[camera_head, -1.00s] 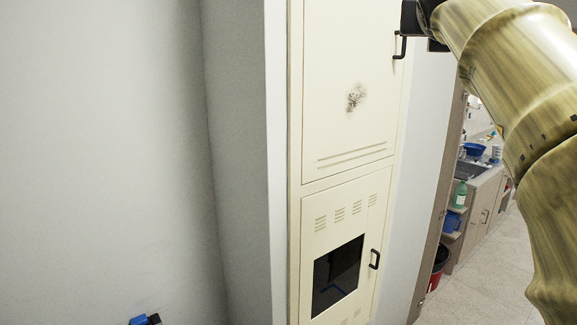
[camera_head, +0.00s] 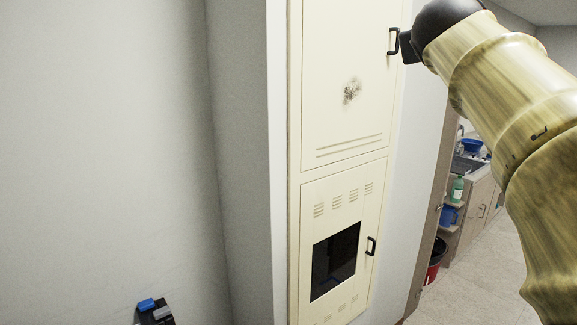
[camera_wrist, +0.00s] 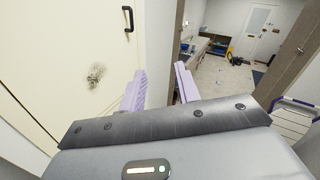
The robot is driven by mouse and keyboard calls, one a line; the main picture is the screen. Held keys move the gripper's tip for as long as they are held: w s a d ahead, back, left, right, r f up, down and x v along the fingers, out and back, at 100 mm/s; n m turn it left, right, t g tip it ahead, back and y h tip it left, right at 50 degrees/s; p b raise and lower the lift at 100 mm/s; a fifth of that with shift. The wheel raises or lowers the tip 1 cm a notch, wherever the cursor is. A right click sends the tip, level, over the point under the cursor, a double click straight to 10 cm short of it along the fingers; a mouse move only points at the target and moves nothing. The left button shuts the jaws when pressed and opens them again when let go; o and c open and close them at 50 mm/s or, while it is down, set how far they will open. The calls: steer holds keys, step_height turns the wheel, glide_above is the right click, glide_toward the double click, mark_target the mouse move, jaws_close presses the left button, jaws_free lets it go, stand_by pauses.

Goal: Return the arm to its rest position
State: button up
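My arm (camera_head: 508,95) reaches up from the lower right of the head view, bent at the top, with its dark end beside the upper cabinet handle (camera_head: 393,41). I cannot tell there whether it touches the handle. In the wrist view my gripper (camera_wrist: 160,88) shows two pale purple fingers with a clear gap between them and nothing held. The upper cabinet door (camera_head: 345,85) is shut and has a dark smudge. In the wrist view that door (camera_wrist: 75,50) and its handle (camera_wrist: 128,18) lie left of the fingers.
The lower cabinet door (camera_head: 315,245) is shut and has a dark window. A grey wall (camera_head: 105,150) fills the left. At right, an opening shows a sink counter (camera_head: 478,185), a red bucket (camera_head: 437,258) and open floor (camera_head: 480,285). In the wrist view a white stand (camera_wrist: 292,120) is at right.

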steer(key=w+a+f+n+y+b, duration=0.1)
steer(key=w+f+n, duration=0.4)
steer(key=f+n, duration=0.65)
steer(key=a+f+n+g+y+b, duration=0.1)
steer(key=a+f+n+g+y, duration=0.15)
steer(key=f+n, duration=0.7)
steer(key=a+f+n+g+y+b, duration=0.1)
steer(key=a+f+n+y, duration=0.25)
steer(key=f, duration=1.25)
steer(key=s+a+f+n+g, duration=0.1)
steer(key=s+f+n+g, duration=0.4)
steer(key=s+f, duration=0.6)
steer(key=s+a+f+n+g+b, duration=0.1)
steer(key=s+a+f+n+g, duration=0.1)
steer(key=s+f+n+g, duration=0.3)
steer(key=s+f+n, duration=0.3)
steer(key=s+f, duration=0.4)
steer(key=f, duration=0.3)
steer(key=shift+s+f, duration=0.2)
steer(key=shift+f, duration=0.2)
steer(key=shift+w, duration=0.1)
